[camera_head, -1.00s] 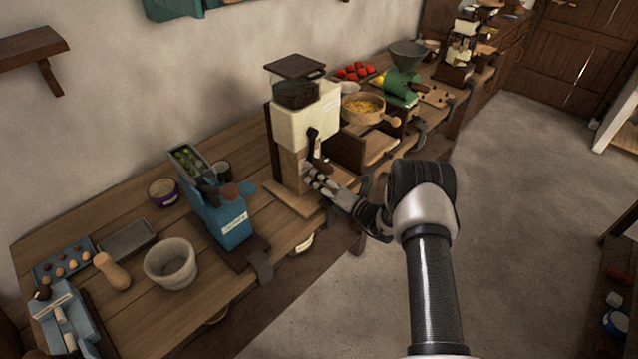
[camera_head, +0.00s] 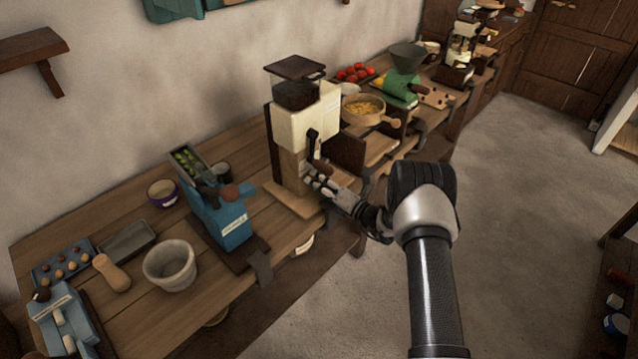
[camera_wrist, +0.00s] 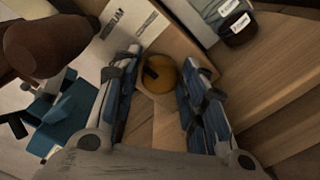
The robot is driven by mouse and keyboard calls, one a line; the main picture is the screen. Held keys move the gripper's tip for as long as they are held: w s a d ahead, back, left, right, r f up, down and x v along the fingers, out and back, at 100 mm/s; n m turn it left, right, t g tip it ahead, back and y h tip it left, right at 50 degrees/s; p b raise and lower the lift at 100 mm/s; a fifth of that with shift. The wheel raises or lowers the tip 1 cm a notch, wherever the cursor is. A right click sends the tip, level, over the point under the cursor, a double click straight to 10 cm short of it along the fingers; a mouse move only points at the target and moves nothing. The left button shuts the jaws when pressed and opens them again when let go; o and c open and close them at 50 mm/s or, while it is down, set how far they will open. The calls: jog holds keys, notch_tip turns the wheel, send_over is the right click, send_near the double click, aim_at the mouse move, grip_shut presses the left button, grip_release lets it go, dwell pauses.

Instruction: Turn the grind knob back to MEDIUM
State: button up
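The cream and wood coffee grinder (camera_head: 302,130), with a dark hopper on top, stands on the wooden bench in the head view. My gripper (camera_head: 312,178) is at the lower front of its wooden body. In the wrist view a round, orange-brown knob (camera_wrist: 158,74) with a dark mark at its left side sits on the wooden face. My gripper (camera_wrist: 160,60) is open, with one finger on each side of the knob and gaps visible between.
A blue grinder (camera_head: 230,218) stands to the left on the bench, near a grey bowl (camera_head: 170,268). A wooden bowl of yellow food (camera_head: 363,112) and a green grinder (camera_head: 402,86) are to the right. The floor in front is clear.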

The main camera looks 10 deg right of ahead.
jog(key=shift+o, duration=1.2)
jog(key=shift+d, duration=0.1)
jog(key=v, duration=1.2)
